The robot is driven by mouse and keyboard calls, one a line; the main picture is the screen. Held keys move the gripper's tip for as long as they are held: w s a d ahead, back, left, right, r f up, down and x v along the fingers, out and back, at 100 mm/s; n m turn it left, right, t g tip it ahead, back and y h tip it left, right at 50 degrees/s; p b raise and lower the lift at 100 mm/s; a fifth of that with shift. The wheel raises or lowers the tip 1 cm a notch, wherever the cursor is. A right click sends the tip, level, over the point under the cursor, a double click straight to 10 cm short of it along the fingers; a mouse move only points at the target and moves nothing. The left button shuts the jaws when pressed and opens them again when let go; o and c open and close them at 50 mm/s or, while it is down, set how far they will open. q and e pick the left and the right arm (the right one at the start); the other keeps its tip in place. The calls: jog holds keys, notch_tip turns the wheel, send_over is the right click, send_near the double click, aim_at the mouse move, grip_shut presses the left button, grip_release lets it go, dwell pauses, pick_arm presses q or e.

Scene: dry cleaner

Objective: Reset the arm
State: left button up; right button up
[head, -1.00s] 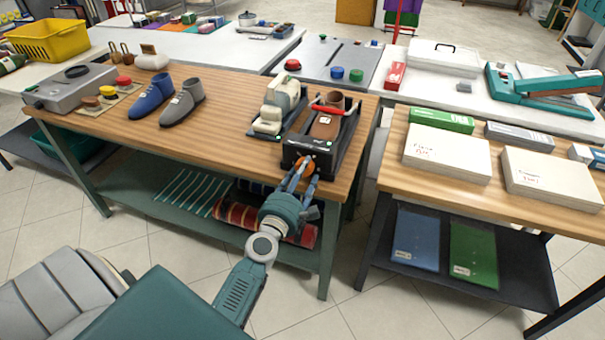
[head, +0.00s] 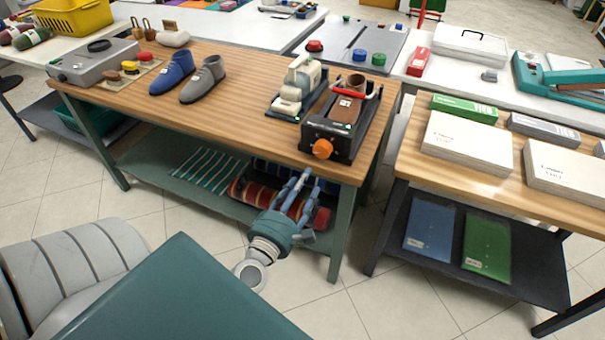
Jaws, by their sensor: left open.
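My left gripper (head: 298,180) shows in the head view, with blue fingers and a teal wrist. It is open and empty, in front of the wooden workbench (head: 235,108), below the level of its top. It appears in front of the lower shelf (head: 178,192) and its striped rolls. A black shoe machine (head: 325,136) stands at the bench's right front corner. It has an orange knob (head: 322,149) on its front, a red handle, and a brown shoe (head: 346,106) in it. The gripper is apart from the knob. My right gripper is not in view.
A blue shoe (head: 172,75) and a grey shoe (head: 203,82) stand on the bench, left of a cream device (head: 297,84). A second table (head: 475,180) with white boxes stands to the right. The tiled floor in front of the benches has free room.

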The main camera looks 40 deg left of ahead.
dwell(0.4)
pick_arm(q)
jog(key=s+d+f+m+g+h, duration=0.1)
jog(key=s+d+f+m+g, duration=0.4)
jog(key=f, duration=0.7)
jog(key=s+d+f+m+h, duration=0.1)
jog(key=s+f+m+h, duration=0.1)
jog(key=f+m, duration=0.7)
jog(key=s+d+f+m+g+h, duration=0.1)
jog(key=s+d+f+m+g, duration=0.25)
jog(key=f, duration=1.05)
jog(key=s+f+m+g, duration=0.2)
jog(key=s+f+m, duration=0.3)
jog(key=s, duration=0.5)
jog(key=s+d+f+m+g, duration=0.1)
jog(key=s+f+m+g, duration=0.2)
jog(key=s, duration=0.7)
jog(key=s+f+m+g, duration=0.3)
jog(key=s+f+m, duration=0.5)
jog(key=s+f, duration=0.2)
jog(key=shift+d+f, duration=0.15)
jog(key=shift+f, duration=0.1)
jog(key=shift+w, duration=0.1)
